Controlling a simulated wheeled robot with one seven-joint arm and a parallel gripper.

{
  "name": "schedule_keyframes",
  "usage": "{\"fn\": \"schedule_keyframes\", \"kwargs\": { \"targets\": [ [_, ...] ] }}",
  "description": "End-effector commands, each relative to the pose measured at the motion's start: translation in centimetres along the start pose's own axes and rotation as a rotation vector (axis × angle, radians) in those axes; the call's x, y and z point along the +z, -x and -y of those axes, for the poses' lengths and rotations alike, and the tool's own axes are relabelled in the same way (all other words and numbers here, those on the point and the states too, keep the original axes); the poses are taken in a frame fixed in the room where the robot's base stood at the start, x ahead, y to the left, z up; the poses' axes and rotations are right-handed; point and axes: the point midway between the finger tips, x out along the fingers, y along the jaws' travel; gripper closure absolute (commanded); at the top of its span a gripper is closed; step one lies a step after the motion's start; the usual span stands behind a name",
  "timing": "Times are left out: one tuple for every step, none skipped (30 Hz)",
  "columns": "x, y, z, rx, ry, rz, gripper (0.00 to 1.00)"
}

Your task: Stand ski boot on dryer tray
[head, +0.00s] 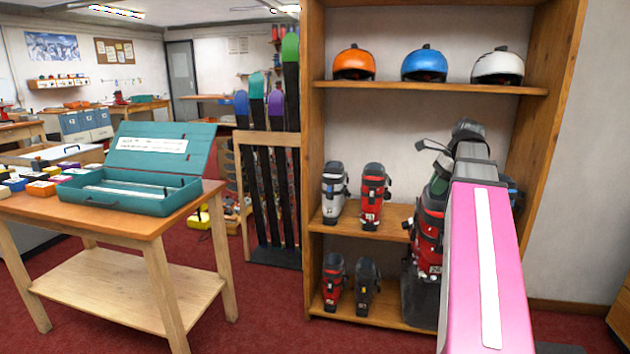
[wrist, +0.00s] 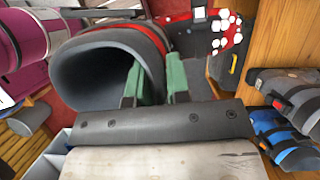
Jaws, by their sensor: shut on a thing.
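A red and black ski boot (head: 428,235) hangs roughly upright at my gripper, in front of the shelf unit. In the wrist view, its wide dark grey cuff opening (wrist: 100,78) faces the camera. My gripper (wrist: 153,86) has green fingers shut on the cuff's edge; part of the green also shows in the head view (head: 441,168). My arm hides the boot's right side in the head view. A dark grey box-like thing (head: 420,303) is just below the boot. I cannot tell whether it is the dryer tray or whether the boot touches it.
The wooden shelf unit (head: 313,200) holds a white boot (head: 335,193), a red boot (head: 373,195), smaller boots below and helmets (head: 425,64) above. Skis (head: 291,130) stand left of it. A workbench (head: 130,215) with a teal case (head: 130,192) is at left.

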Motion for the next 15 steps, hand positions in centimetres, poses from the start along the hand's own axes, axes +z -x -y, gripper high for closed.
{"fn": "schedule_keyframes", "kwargs": {
  "targets": [
    [0.2, -0.6, 0.2, 0.008, 0.017, 0.001, 1.00],
    [0.4, -1.0, 0.4, 0.013, 0.029, 0.000, 1.00],
    [0.6, -1.6, 0.5, 0.019, 0.045, 0.000, 1.00],
    [0.7, -1.9, 0.6, 0.023, 0.057, -0.001, 1.00],
    [0.8, -2.4, 0.8, 0.029, 0.071, -0.001, 1.00],
    [1.1, -3.2, 0.9, 0.038, 0.092, -0.001, 1.00],
    [1.3, -3.8, 1.1, 0.046, 0.109, -0.002, 1.00],
    [1.5, -4.4, 1.2, 0.054, 0.128, -0.002, 1.00],
    [1.8, -5.4, 1.4, 0.065, 0.155, -0.003, 1.00],
    [2.0, -6.2, 1.6, 0.075, 0.178, -0.004, 1.00],
    [2.3, -7.0, 1.8, 0.084, 0.200, -0.005, 1.00],
    [2.6, -8.0, 1.9, 0.096, 0.231, -0.006, 1.00],
    [2.9, -8.9, 2.1, 0.106, 0.255, -0.006, 1.00],
    [3.2, -9.7, 2.2, 0.115, 0.278, -0.006, 1.00],
    [3.5, -10.7, 2.3, 0.128, 0.309, -0.005, 1.00]
  ]
}}
